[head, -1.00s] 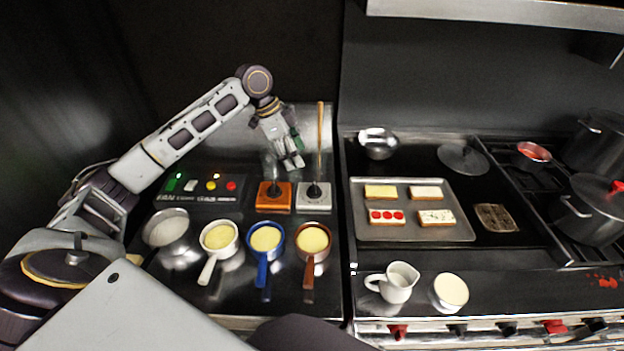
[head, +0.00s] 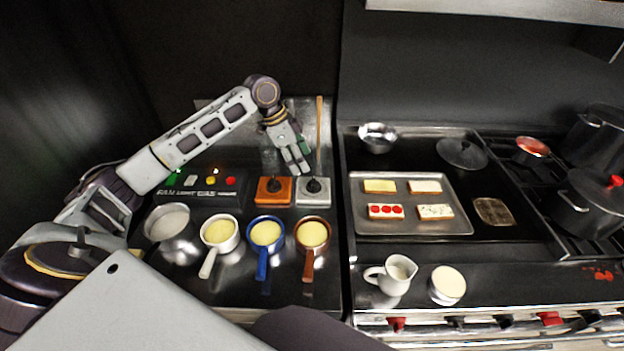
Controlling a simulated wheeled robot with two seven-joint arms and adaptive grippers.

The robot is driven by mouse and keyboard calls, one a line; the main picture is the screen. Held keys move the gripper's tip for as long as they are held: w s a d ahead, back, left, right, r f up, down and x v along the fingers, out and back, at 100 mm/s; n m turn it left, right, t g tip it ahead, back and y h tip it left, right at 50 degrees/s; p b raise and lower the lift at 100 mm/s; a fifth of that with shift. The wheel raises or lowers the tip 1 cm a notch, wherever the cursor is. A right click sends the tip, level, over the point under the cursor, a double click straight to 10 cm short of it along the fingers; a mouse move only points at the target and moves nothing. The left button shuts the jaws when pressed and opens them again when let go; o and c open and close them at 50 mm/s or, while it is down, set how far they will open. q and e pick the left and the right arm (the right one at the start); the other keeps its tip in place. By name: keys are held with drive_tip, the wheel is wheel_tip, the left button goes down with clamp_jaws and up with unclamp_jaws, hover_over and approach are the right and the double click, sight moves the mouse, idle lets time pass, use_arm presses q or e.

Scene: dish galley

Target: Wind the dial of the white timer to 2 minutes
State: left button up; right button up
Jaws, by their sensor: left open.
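The white timer (head: 313,191) is a pale square block with a black dial (head: 314,185) on top. It stands on the dark counter, right of an orange timer (head: 274,190) of the same shape. My left gripper (head: 298,171) reaches down from behind, its fingers open and empty. Its fingertips are just behind and above the white timer's left part, apart from the dial as far as I can tell. The dial's exact setting is too small to read. My right gripper is not in view.
A wooden stick (head: 319,135) stands upright behind the white timer. In front are a white pan (head: 219,233), a blue pan (head: 265,235) and a brown pan (head: 312,237). A button panel (head: 200,190) lies left. A tray of toasts (head: 412,226) lies right.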

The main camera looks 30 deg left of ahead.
sight(310, 184)
use_arm(q)
drive_tip(key=x, duration=0.7)
drive_tip(key=shift+d+f+p, duration=0.15)
drive_tip(key=shift+f+p, duration=0.15)
drive_tip(key=shift+f, duration=0.05)
drive_tip(key=shift+x, duration=0.95)
drive_tip(key=c, duration=1)
